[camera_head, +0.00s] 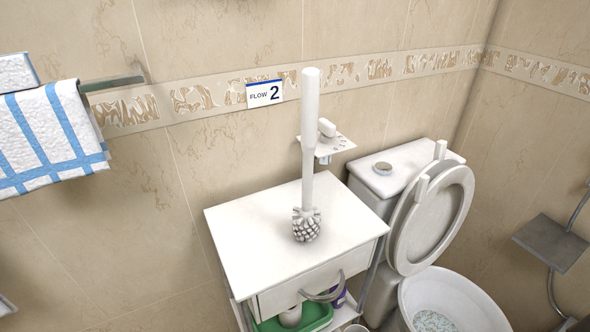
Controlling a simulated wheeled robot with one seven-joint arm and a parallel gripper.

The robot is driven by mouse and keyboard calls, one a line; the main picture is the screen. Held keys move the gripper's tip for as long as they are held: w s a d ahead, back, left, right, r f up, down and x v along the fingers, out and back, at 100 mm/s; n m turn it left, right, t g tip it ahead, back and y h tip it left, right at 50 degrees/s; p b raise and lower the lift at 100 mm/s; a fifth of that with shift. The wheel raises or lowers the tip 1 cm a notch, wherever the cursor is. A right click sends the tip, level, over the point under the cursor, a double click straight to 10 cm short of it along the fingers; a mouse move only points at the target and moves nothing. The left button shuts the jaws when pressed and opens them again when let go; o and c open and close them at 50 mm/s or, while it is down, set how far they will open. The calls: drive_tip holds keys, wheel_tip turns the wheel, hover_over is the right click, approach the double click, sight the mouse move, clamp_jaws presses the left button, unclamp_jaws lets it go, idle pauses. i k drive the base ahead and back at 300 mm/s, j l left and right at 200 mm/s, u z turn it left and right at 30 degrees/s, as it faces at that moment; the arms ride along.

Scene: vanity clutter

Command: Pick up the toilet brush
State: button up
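The white toilet brush (311,130) stands upright on the white top of a small cabinet (250,235), right of the middle of the top. Its long handle points up and its grey-white bristle head (306,225) is at the bottom, seemingly resting on the surface. The handle's upper part shows against the tiled wall and partly overlaps a small wall shelf behind it. My gripper is not in view, and nothing is seen holding the brush.
The toilet (432,215) with its lid up stands right of the cabinet. A small wall shelf (335,143) is behind the brush. A striped towel (50,140) hangs at left. A green tray (310,318) with bottles sits below the cabinet's drawer. The cabinet top is otherwise clear.

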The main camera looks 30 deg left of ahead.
sight(306, 225)
drive_tip(key=u, duration=1.25)
